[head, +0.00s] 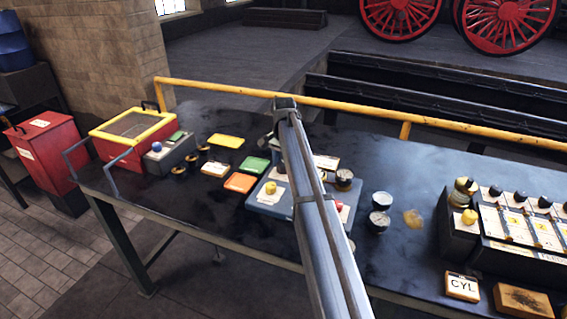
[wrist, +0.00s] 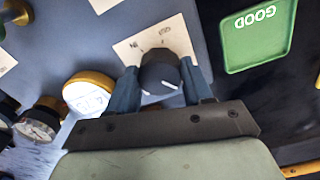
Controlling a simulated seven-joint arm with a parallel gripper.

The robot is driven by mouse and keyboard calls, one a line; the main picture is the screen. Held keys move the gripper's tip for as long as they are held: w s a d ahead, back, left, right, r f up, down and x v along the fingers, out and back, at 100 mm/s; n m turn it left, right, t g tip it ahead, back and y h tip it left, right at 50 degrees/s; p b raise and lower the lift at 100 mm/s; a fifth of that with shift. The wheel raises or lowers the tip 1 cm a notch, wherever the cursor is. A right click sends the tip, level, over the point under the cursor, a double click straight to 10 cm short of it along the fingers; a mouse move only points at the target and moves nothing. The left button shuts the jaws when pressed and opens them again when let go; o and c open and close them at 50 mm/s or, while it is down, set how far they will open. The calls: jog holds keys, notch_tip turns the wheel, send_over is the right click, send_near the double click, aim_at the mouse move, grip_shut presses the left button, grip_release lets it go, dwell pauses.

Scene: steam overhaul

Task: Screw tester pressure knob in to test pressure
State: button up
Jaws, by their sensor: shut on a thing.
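The tester is a blue-grey box; in the head view its body (head: 262,203) sits mid-bench, partly hidden behind my arm. In the wrist view its pressure knob (wrist: 160,74) is black with a white pointer line, standing on a white marked plate (wrist: 128,50). My gripper (wrist: 163,88) is shut on this knob, one blue finger on each side. The knob and my fingers are hidden behind my arm in the head view. A brass-rimmed white dial (wrist: 90,94) lies left of the knob, and a dark-rimmed gauge (wrist: 38,124) is farther left.
A green tray marked GOOD (wrist: 262,38) lies close right of the knob; in the head view the orange tray (head: 240,182) is beside it. A yellow rail (head: 350,108) runs along the bench's back. A valve rack (head: 520,225) is at right.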

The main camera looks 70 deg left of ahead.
aim_at(283, 163)
jog(key=o, duration=1)
jog(key=shift+o, duration=0.2)
notch_tip(283, 163, up, 14)
jog(key=shift+w+f, duration=0.1)
dwell(0.4)
